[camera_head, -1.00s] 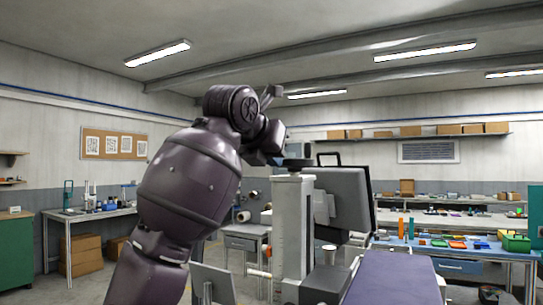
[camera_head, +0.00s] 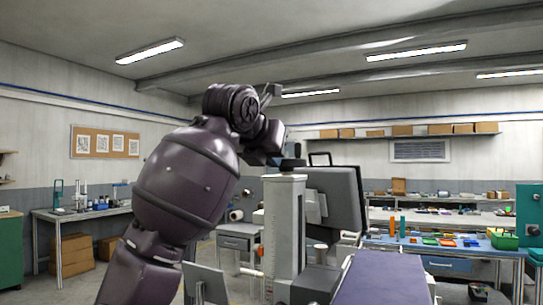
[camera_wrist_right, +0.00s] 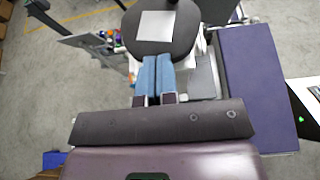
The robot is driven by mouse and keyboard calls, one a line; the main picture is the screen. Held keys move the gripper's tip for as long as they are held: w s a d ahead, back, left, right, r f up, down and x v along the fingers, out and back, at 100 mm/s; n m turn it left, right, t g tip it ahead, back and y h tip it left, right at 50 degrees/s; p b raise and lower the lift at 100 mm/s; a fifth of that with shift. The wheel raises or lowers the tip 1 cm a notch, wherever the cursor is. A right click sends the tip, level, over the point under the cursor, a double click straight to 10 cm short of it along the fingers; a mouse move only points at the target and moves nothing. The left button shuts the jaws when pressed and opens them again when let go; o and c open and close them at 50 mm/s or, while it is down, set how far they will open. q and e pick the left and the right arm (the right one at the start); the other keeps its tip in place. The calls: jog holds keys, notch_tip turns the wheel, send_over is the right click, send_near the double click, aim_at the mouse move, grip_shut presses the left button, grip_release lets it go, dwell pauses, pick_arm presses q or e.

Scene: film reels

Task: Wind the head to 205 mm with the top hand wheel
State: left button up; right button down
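The dark round hand wheel (camera_head: 293,162) sits flat on top of the pale upright column (camera_head: 285,220) in the head view. In the right wrist view the wheel (camera_wrist_right: 160,30) is a dark disc with a white square on it. My right gripper (camera_head: 277,160) is beside the wheel in the head view, small and partly hidden by its wrist. In the right wrist view its blue fingers (camera_wrist_right: 156,75) lie side by side, with their tips at the wheel's near rim; I cannot tell whether they touch it. I cannot read any height scale. My left gripper is not in view.
A purple-topped surface (camera_head: 385,280) lies to the right, also in the right wrist view (camera_wrist_right: 255,85). A workbench with coloured bins (camera_head: 440,250) and a left bench (camera_head: 90,213) stand farther back.

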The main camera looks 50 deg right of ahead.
jog(key=shift+s+d, duration=0.3)
jog(key=shift+s, duration=0.35)
jog(key=shift+s+d+r, duration=0.1)
jog(key=shift+s+d, duration=0.05)
jog(key=shift+s+d+r, duration=0.1)
jog(key=shift+s+d, duration=0.25)
jog(key=shift+s, duration=0.1)
dwell(0.4)
jog(key=shift+a, duration=0.2)
jog(key=shift+a+f, duration=0.1)
jog(key=shift+f, duration=0.1)
jog(key=shift+s+a, duration=0.7)
jog(key=shift+s, duration=0.05)
